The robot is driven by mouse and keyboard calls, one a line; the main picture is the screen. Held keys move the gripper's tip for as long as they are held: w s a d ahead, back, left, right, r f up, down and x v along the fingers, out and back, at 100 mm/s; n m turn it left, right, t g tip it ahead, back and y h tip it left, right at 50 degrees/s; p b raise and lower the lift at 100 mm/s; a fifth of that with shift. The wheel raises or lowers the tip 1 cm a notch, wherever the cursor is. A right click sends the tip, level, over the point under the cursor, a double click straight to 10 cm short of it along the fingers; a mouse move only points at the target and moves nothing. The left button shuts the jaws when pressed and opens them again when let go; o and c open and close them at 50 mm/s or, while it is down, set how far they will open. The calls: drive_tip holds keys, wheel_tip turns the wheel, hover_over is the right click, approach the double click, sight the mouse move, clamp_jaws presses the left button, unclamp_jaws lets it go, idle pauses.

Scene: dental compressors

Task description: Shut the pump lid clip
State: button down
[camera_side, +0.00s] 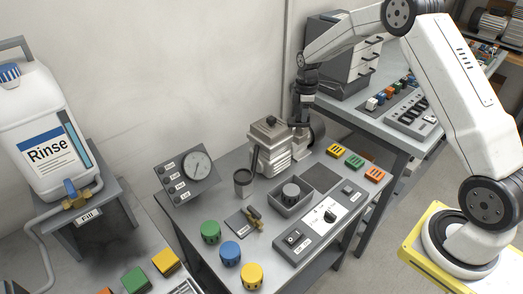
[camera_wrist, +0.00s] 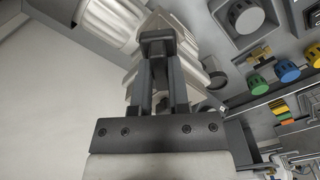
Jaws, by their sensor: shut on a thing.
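The pump (camera_side: 272,150) is a ribbed pale metal block on the grey bench, with a dark knob on its lid. My gripper (camera_side: 299,122) is down at the pump's right rear side, partly hidden by the pump. In the wrist view my gripper (camera_wrist: 158,60) has its two dark fingers close together at the ribbed pump body (camera_wrist: 188,55). They are shut on a dark piece at their tips, which looks like the lid clip (camera_wrist: 157,36). The side view does not show the clip clearly, so I cannot tell whether it lies flat against the lid.
A gauge panel (camera_side: 188,175) and a dark cup (camera_side: 243,183) stand left of the pump. A knob in a tray (camera_side: 290,195), a switch panel (camera_side: 310,226) and coloured blocks (camera_side: 354,161) are in front and right. A Rinse jug (camera_side: 45,140) stands at far left.

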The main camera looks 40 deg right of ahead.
drive_tip(key=c, duration=0.6)
unclamp_jaws()
drive_tip(key=shift+r, duration=0.15)
drive_tip(key=shift+r, duration=3.8)
drive_tip(key=s+a+f+m+t, duration=0.1)
drive_tip(key=s+a+m, duration=0.4)
drive_tip(key=s+a, duration=0.3)
drive_tip(key=s+a+f+m+t, duration=0.1)
drive_tip(key=s+a+m, duration=0.4)
drive_tip(key=s, duration=1)
drive_tip(key=a, duration=0.3)
drive_tip(key=shift+s+t, duration=0.15)
drive_tip(key=shift+t, duration=0.15)
